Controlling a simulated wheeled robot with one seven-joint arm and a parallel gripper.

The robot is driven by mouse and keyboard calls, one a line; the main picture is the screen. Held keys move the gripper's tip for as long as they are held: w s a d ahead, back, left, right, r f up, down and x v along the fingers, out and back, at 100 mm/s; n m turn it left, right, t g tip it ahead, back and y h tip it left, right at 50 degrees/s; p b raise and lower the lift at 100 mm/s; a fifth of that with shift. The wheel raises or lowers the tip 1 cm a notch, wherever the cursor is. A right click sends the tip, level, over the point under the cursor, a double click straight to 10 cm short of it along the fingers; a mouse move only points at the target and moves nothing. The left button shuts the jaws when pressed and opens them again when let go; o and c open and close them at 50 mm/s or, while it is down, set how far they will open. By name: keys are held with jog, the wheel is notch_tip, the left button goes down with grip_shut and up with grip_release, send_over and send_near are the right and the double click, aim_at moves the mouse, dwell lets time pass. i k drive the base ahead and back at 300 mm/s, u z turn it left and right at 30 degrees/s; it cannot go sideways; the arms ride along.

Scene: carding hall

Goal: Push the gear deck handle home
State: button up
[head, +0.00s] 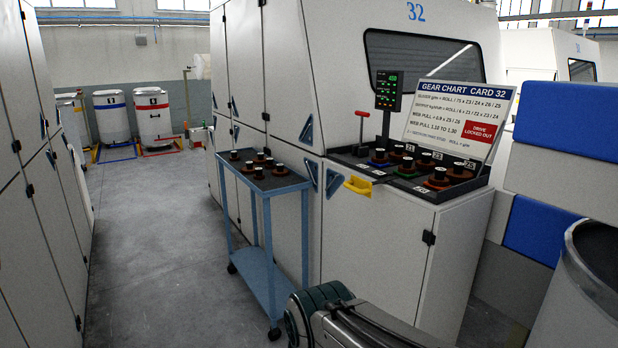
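The gear deck (400,176) is a dark tray with several gears on black posts, set on top of a pale cabinet at machine 32. A yellow handle (358,185) sticks out at the deck's front left corner; I take it for the gear deck handle. A lever with a red T-shaped top (362,115) stands upright at the deck's back left. Part of my arm shows at the bottom centre, in front of the cabinet and below the handle. My gripper's fingers are not visible, and nothing is seen touching the handle.
A blue trolley (265,186) with several gears stands left of the deck. A sign (460,115) reading "DRIVE LOCKED OUT" stands behind the deck. A grey can (585,290) and blue-white blocks (545,228) are at right. The left aisle floor (150,240) is clear.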

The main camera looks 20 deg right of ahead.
aim_at(360, 187)
jog(key=i, duration=1.45)
jog(key=z, duration=0.95)
